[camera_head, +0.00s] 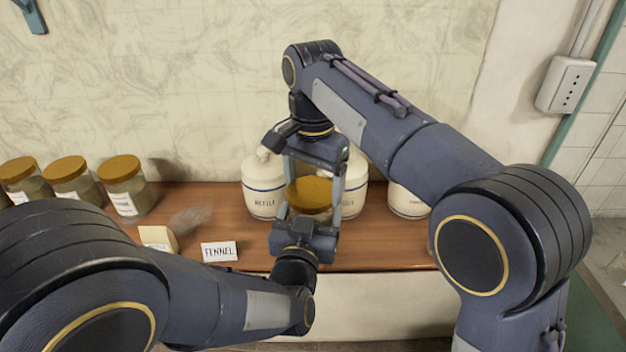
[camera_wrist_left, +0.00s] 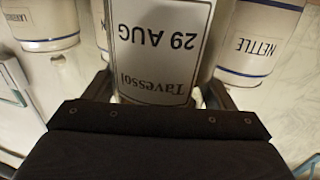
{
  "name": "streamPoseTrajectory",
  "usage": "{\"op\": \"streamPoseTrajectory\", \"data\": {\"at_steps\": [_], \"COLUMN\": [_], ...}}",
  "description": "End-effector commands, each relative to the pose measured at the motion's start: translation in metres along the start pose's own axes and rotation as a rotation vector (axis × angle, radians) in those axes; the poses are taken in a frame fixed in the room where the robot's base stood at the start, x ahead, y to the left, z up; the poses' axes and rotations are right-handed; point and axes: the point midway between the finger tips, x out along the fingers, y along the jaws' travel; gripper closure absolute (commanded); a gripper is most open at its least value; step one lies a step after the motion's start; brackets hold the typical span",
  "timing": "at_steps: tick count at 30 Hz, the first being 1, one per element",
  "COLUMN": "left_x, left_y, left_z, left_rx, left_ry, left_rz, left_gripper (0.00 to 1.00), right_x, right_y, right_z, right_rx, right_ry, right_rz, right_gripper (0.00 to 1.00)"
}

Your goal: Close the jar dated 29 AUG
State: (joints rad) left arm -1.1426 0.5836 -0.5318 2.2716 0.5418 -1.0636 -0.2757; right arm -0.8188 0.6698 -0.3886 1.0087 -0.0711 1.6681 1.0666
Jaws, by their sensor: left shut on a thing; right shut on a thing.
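The jar dated 29 AUG (camera_wrist_left: 158,45) fills the middle of the left wrist view, its label upside down there and reading "Tavessol". My left gripper (camera_head: 307,222) is shut on its body, with a finger on each side. A round orange-brown lid (camera_head: 310,193) sits directly above the left gripper in the head view. My right gripper (camera_head: 312,188) reaches down from above and is shut on this lid, a finger at each side. The jar's body is mostly hidden in the head view, so I cannot tell whether lid and rim touch.
White canisters stand close behind: nettle (camera_head: 261,200), another (camera_head: 354,190), and one at right (camera_head: 407,203). Several brown-lidded jars (camera_head: 123,190) stand at left. A FENNEL card (camera_head: 219,251) and a cream block (camera_head: 158,238) lie on the wooden counter (camera_head: 385,255). The wall is behind.

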Motion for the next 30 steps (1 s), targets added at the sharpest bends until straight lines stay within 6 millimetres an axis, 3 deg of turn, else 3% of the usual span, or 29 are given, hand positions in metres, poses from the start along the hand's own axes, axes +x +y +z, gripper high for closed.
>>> {"op": "streamPoseTrajectory", "data": {"at_steps": [21,22,26,30], "left_x": [0.0,0.0,0.0,0.0], "left_y": [0.0,0.0,0.0,0.0], "left_z": [0.0,0.0,0.0,0.0], "left_rx": [0.0,0.0,0.0,0.0], "left_ry": [0.0,0.0,0.0,0.0], "left_rz": [0.0,0.0,0.0,0.0], "left_gripper": [0.64,0.86,0.86,0.86], "right_x": [0.011,0.011,0.011,0.011], "right_y": [0.0,0.0,0.0,0.002], "right_z": [0.0,0.0,0.0,0.001], "right_rx": [0.0,0.0,0.064,0.336], "right_ry": [0.0,0.0,0.001,0.002], "right_rz": [0.0,0.0,0.0,0.0], "right_gripper": [0.41,0.41,0.41,0.41]}}
